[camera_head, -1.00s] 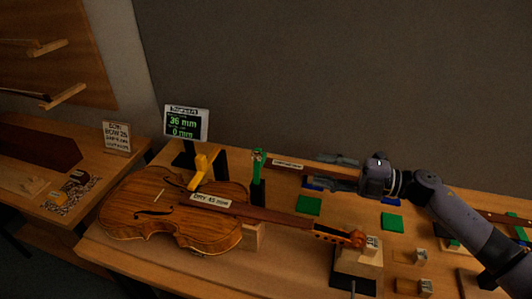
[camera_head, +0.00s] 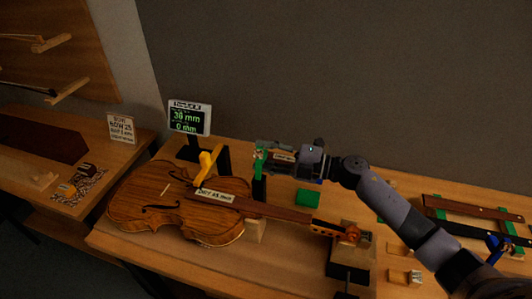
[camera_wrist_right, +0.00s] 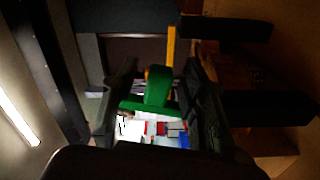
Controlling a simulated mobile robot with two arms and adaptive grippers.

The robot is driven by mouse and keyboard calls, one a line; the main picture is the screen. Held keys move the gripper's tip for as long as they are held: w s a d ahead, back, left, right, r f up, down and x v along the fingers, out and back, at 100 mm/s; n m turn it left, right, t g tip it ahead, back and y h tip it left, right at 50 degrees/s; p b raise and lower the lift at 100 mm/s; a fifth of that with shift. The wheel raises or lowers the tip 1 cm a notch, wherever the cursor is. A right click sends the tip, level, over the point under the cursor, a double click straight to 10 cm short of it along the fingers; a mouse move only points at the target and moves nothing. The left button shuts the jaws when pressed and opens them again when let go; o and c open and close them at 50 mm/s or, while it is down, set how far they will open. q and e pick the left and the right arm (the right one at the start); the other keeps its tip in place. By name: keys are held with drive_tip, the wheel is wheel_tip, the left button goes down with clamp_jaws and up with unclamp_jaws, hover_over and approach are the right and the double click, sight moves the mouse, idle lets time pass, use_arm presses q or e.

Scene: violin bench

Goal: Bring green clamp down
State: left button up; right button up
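The green clamp (camera_head: 259,158) stands upright on a dark post (camera_head: 259,188) beside the violin (camera_head: 180,205), near its neck. My right gripper (camera_head: 266,156) has come in from the right and is level with the clamp's upper part. In the right wrist view the green clamp (camera_wrist_right: 157,88) sits between the two dark fingers of my right gripper (camera_wrist_right: 160,100). The fingers stand apart on either side of it, with no clear grip on it. The clamp's far side is partly hidden by the gripper. My left gripper is not in view.
A yellow clamp (camera_head: 205,168) stands over the violin body. A display (camera_head: 190,117) behind it reads 36 mm and 0 mm. A green pad (camera_head: 307,198) lies on the bench. A wooden block (camera_head: 351,258) is by the scroll. A dark rack (camera_head: 475,218) is at the right.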

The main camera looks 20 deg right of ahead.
clamp_jaws()
idle(0.5)
idle(0.3)
